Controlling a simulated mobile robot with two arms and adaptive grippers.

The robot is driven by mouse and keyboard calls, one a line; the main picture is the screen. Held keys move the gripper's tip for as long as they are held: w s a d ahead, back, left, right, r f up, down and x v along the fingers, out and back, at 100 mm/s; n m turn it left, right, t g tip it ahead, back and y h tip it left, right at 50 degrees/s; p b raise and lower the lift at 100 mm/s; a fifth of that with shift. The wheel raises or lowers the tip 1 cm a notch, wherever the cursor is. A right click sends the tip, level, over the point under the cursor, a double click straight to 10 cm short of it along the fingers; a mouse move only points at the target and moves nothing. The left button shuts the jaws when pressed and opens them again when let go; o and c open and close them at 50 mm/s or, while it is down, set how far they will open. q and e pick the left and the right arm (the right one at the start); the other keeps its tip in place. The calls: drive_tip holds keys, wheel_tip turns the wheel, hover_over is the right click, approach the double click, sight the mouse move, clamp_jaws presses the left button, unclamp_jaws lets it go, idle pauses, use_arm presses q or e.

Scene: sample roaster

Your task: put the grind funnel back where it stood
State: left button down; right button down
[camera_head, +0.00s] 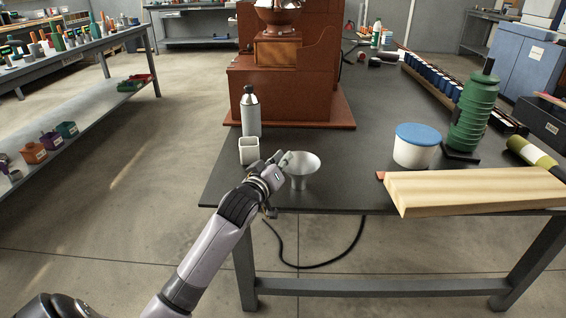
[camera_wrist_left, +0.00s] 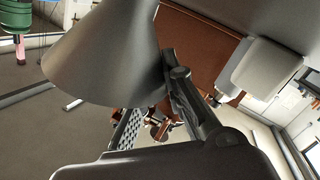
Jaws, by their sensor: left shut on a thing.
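The grind funnel (camera_head: 304,165) is a grey metal cone with its wide mouth up, near the front left part of the dark table. It shows large and close in the wrist view (camera_wrist_left: 105,55). My left gripper (camera_head: 280,168) is shut on the left side of the funnel, and its fingers also show in the wrist view (camera_wrist_left: 180,92). The funnel looks about upright. I cannot tell whether its spout touches the table. My right gripper is not in view.
A white square cup (camera_head: 249,150) stands just left of the gripper, with a grey bottle (camera_head: 251,113) behind it. A brown wooden grinder cabinet (camera_head: 283,95) rises at the back. A blue-lidded tub (camera_head: 415,147) and wooden board (camera_head: 470,190) lie to the right. The dark table (camera_head: 345,165) is clear between.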

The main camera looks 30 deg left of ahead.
use_arm(q)
drive_tip(key=shift+f, duration=0.1)
drive_tip(key=c, duration=1.7)
unclamp_jaws()
